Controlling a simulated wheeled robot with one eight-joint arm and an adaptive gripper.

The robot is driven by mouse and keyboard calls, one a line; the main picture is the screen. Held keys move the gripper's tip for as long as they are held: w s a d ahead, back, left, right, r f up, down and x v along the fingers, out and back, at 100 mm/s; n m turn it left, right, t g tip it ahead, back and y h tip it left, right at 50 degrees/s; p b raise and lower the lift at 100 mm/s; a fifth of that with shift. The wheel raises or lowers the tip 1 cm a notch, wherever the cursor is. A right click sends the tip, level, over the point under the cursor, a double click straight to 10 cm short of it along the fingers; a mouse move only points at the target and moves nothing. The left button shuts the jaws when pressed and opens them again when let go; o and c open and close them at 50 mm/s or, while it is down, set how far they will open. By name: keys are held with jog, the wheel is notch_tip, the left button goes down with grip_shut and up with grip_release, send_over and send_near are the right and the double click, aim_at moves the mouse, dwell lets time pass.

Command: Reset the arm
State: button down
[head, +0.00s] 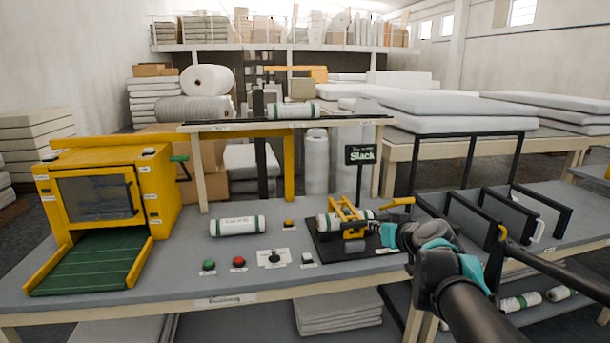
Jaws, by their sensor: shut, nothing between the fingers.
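My arm reaches in from the lower right, with teal bands at its joints. My gripper (374,240) is small and dark at the arm's left end, low over the bench beside the yellow fixture (346,217). It is shut and empty, and its fingertips are hard to make out against the black plate (322,246). A white roll with green ends (329,220) lies in the fixture, partly hidden by the yellow frame. I cannot tell whether my gripper touches the fixture.
A labelled roll (237,226) lies on the bench (185,272) left of the fixture, near green and red buttons (238,262). A yellow machine (115,190) stands at left. Black dividers (480,215) stand at right. A raised shelf (235,125) holds another roll (292,111).

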jog(key=s+a+f+g, duration=0.2)
jog(key=s+f+g, duration=0.1)
jog(key=f, duration=0.3)
jog(key=s+a+f+g, duration=0.1)
jog(key=s+f+g, duration=0.1)
jog(key=f, duration=0.5)
jog(key=s+d+f+m+g+h, duration=0.2)
jog(key=s+d+f+g+h, duration=0.1)
jog(key=s+f, duration=0.4)
jog(key=shift+d+f+g, duration=0.15)
jog(key=shift+f+g, duration=0.35)
jog(key=shift+f, duration=0.35)
jog(key=c, duration=2.3)
grip_release()
